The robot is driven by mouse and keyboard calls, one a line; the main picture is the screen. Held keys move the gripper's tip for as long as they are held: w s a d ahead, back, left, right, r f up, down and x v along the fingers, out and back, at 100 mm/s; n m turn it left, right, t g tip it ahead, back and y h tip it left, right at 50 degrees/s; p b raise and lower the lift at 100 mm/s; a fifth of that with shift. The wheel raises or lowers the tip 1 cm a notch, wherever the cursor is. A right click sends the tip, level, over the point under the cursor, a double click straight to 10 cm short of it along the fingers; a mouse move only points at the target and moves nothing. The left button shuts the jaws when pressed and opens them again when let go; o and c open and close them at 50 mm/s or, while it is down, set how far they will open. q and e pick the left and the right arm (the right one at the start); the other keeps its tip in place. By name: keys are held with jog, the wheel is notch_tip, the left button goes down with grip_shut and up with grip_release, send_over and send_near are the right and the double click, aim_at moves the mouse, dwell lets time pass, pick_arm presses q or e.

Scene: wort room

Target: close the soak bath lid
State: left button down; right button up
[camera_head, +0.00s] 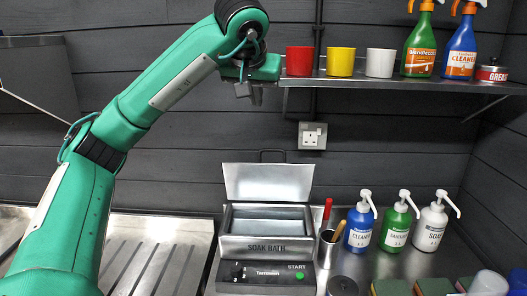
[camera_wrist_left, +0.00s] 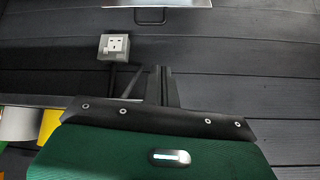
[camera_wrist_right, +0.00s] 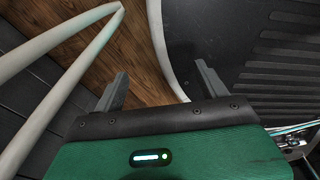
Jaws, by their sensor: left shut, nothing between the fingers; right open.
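The soak bath (camera_head: 266,247) is a steel box on the counter with a control panel and a green start button in front. Its lid (camera_head: 268,182) stands raised and upright at the back, with a dark handle on its top edge, and the basin is open. My left gripper (camera_head: 255,95) hangs in the air above and a little left of the lid, apart from it, near the shelf's left end. It is shut and empty; its fingers (camera_wrist_left: 163,87) meet in the left wrist view. My right gripper (camera_wrist_right: 160,85) is open and empty, away from the bath.
A wall shelf (camera_head: 400,84) holds red, yellow and white cups, spray bottles and a tin. Right of the bath stand a utensil pot (camera_head: 331,248) and blue, green and white pump bottles (camera_head: 396,222). A ribbed steel drainer (camera_head: 155,255) lies left.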

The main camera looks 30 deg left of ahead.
pick_arm(q)
jog(key=p+x, duration=0.3)
jog(key=x, duration=1.6)
jog(key=shift+d+f, duration=0.1)
jog(key=shift+f, duration=0.25)
jog(key=shift+w+f, duration=0.15)
pick_arm(e)
jog(key=r, duration=0.2)
jog(key=shift+s+a+r, duration=0.15)
jog(key=shift+s+r, duration=0.1)
jog(key=shift+r, duration=0.05)
